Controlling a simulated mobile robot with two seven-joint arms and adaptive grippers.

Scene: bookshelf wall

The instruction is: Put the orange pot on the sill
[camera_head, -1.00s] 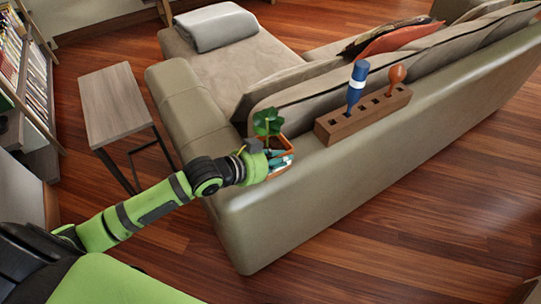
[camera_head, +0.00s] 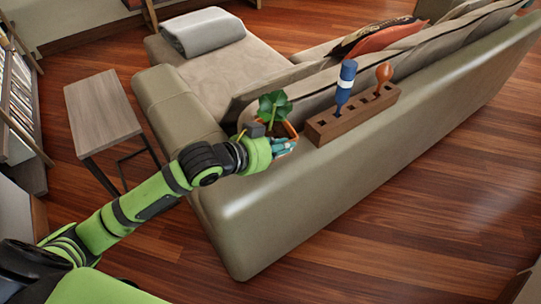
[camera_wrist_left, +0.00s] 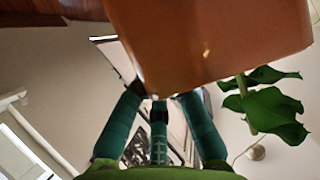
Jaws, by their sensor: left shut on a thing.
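The orange pot (camera_head: 292,129) holds a green leafy plant (camera_head: 273,108). My left gripper (camera_head: 283,146) is shut on the pot at its near side, over the back of the sofa, close to the left end of a wooden rack. Most of the pot is hidden behind the gripper and leaves in the head view. In the left wrist view the pot (camera_wrist_left: 205,40) fills the upper middle, with the gripper's fingers (camera_wrist_left: 160,100) against it and leaves at right. I cannot tell whether the pot touches the sofa. No sill can be made out. My right gripper is not in view.
The beige sofa (camera_head: 285,205) runs across the middle. The wooden rack (camera_head: 352,115) on its back holds a blue-handled tool (camera_head: 346,84) and an orange-handled tool (camera_head: 383,77). A small side table (camera_head: 103,113) stands left, near a bookshelf (camera_head: 18,105). Bare floor lies at right.

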